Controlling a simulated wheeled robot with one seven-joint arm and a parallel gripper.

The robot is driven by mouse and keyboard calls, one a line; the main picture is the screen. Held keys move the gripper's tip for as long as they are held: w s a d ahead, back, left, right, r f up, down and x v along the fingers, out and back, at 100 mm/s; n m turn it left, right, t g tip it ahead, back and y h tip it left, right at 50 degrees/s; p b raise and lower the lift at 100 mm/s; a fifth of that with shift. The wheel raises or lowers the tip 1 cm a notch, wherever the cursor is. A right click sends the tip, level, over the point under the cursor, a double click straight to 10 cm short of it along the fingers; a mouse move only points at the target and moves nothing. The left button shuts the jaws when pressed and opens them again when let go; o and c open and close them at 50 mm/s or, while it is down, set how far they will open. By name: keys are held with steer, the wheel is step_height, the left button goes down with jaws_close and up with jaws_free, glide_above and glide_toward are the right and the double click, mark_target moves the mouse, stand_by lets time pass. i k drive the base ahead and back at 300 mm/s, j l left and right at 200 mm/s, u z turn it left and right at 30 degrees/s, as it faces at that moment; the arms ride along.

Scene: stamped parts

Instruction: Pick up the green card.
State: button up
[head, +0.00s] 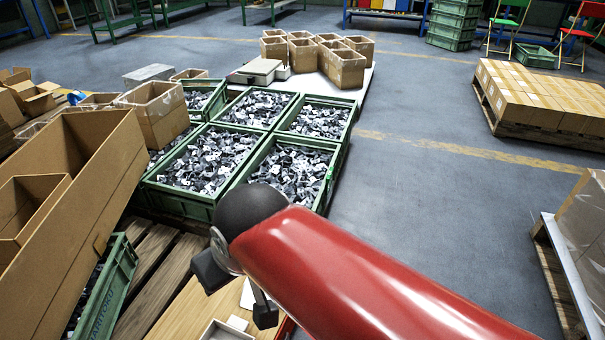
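I cannot make out a green card in the head view; it may be hidden behind my arm or outside the picture. My gripper (237,292) is at the lower middle, under the dark rounded end of my red arm. Its two dark fingers are spread apart, and I see nothing held between them. It is above a light wooden surface (185,312). A small white item (237,322) and a pale open tray (222,331) lie there, partly cut off by the bottom edge.
Green crates (183,206) full of stamped metal parts stand just beyond my gripper. A large open cardboard box (113,190) and a tilted green crate (112,290) crowd the left. Pallets with boxes (545,95) stand at the right. The grey floor (430,200) between is clear.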

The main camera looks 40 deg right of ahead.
mark_target(328, 179)
steer(key=l+z, duration=1)
steer(key=l, duration=0.2)
steer(key=i, duration=0.05)
